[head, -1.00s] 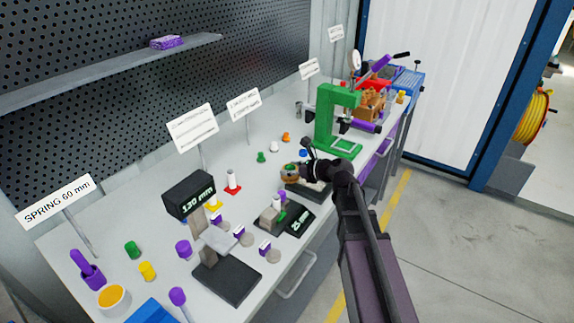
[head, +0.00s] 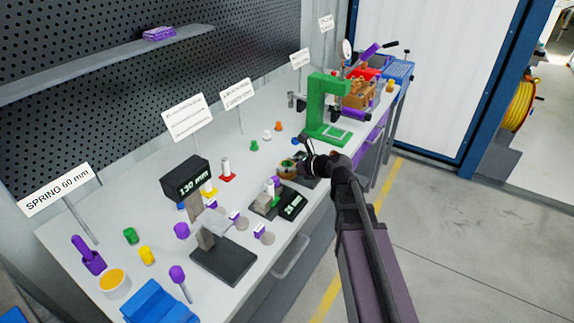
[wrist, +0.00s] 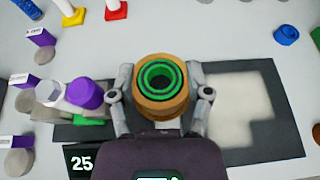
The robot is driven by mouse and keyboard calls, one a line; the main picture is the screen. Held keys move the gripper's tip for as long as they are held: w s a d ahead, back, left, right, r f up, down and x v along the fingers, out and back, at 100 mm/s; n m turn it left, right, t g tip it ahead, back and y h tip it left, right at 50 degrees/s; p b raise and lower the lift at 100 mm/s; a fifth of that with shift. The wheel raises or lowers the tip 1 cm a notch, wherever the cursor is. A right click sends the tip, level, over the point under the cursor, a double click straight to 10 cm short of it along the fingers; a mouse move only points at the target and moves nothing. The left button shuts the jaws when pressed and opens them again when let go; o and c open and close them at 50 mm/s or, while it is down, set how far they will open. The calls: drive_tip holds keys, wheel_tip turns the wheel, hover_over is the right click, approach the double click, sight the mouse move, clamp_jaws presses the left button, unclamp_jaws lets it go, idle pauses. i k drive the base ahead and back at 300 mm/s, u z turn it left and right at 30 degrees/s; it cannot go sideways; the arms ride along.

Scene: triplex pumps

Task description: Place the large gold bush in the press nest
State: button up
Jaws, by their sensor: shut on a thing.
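My gripper (wrist: 161,94) is shut on the large gold bush (wrist: 160,108), with one finger on each side of it. The bush is a gold ring with green rings inside its opening, seen from above. In the head view, the bush (head: 287,167) shows at the end of my gripper (head: 294,163), over the bench. The green press (head: 318,108) stands farther back on the bench, with a light square outline on its green base (head: 331,134). I cannot make out the nest clearly.
A dark plate (wrist: 237,146) with a pale square lies under and right of the bush. A gauge (wrist: 78,160) reading 25, with a purple-topped part (wrist: 85,92), stands close left. Small coloured parts stand between gripper and pegboard.

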sight(335, 134)
drive_tip(key=z, duration=0.3)
drive_tip(key=k, duration=0.8)
drive_tip(key=z, duration=0.5)
drive_tip(key=k, duration=0.55)
drive_tip(key=z, duration=0.2)
drive_tip(key=i, duration=0.95)
drive_tip(key=u, duration=0.65)
drive_tip(key=i, duration=1)
drive_tip(key=u, duration=0.35)
